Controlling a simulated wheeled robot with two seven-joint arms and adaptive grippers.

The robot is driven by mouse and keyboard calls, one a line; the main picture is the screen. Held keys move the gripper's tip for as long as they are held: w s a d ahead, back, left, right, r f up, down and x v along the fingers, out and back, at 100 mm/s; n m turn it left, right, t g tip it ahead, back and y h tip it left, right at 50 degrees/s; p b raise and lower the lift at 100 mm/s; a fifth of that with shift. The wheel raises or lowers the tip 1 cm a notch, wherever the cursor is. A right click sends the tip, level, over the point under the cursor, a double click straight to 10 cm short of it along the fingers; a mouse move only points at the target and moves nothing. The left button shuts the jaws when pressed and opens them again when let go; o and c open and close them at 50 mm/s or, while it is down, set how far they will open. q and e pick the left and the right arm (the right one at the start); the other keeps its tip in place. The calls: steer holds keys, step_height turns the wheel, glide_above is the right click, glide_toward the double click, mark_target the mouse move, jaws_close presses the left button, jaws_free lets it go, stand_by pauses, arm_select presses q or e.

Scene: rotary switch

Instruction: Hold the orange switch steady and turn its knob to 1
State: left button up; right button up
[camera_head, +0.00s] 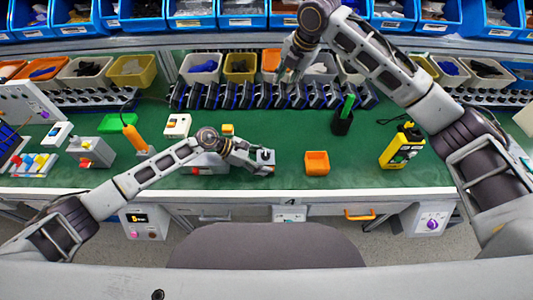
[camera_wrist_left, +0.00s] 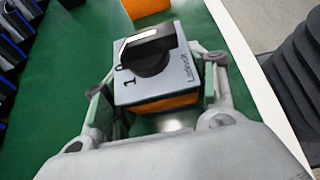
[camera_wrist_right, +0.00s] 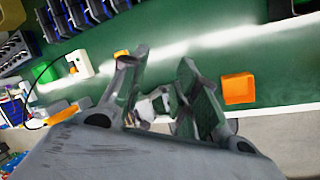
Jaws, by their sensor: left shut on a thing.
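The orange switch (camera_wrist_left: 160,102) has an orange body, a grey top plate and a black knob (camera_wrist_left: 150,52) with a white mark. The marks 1 and 0 show at the plate's left edge; the white mark lies at the knob's far upper-left side. My left gripper (camera_wrist_left: 158,95) has a finger on either side of the switch and is shut on it. In the head view the switch (camera_head: 265,157) is small, at the end of my left gripper (camera_head: 258,160) near the table's front. My right gripper (camera_wrist_right: 160,65) is open and empty; in the head view it hangs higher, near the back racks (camera_head: 285,70).
An orange open box (camera_head: 317,163) stands right of the switch on the green table (camera_head: 350,175). A yellow device (camera_head: 403,147) and a black pen holder (camera_head: 342,122) are farther right. Switch boxes and an orange-handled tool (camera_head: 133,137) lie left. Blue bins line the back.

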mark_target(266, 153)
steer(key=s+a+f+n+g+h, duration=0.1)
steer(key=s+a+f+n, duration=0.2)
steer(key=s+f, duration=0.2)
steer(key=s+a+f+n+g+h, duration=0.1)
steer(key=s+a+f+n+g, duration=0.1)
steer(key=s, duration=0.5)
step_height(266, 153, down, 3)
steer(key=shift+s+a+f+n+h, duration=0.15)
steer(key=shift+s+a+n+h, duration=0.2)
steer(key=shift+a+n, duration=0.6)
steer(key=shift+d+f, duration=0.1)
steer(key=shift+f, duration=4.4)
jaws_close()
